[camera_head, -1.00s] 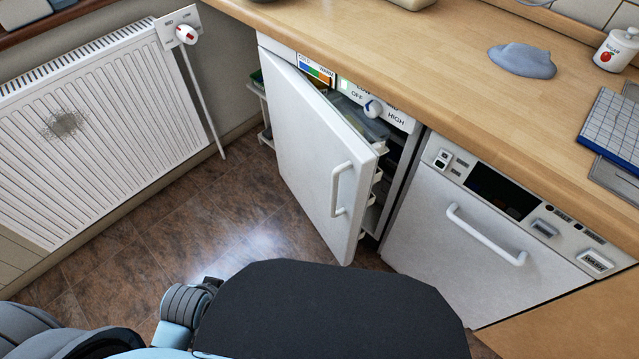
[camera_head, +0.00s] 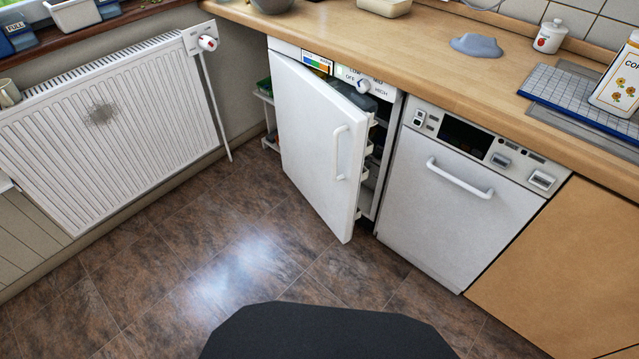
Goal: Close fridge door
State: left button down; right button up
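The white fridge door (camera_head: 308,150) stands partly open under the counter. Its free edge with the white handle (camera_head: 340,152) swings out toward me on the right side of the door. Behind it, a narrow part of the fridge interior (camera_head: 378,150) shows, with door shelves along the inner edge. The control panel with a round knob (camera_head: 363,86) is at the top of the fridge. Neither gripper is in view.
A white dishwasher (camera_head: 445,190) stands shut to the right of the fridge. A white radiator (camera_head: 110,130) is on the left wall. The wooden counter (camera_head: 420,55) runs above the appliances. The brown tiled floor (camera_head: 220,250) before the door is clear.

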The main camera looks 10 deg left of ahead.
aim_at(325, 142)
jog(key=u, duration=0.85)
jog(key=k, duration=0.1)
jog(key=z, duration=1.5)
jog(key=i, duration=1.05)
jog(key=u, duration=0.8)
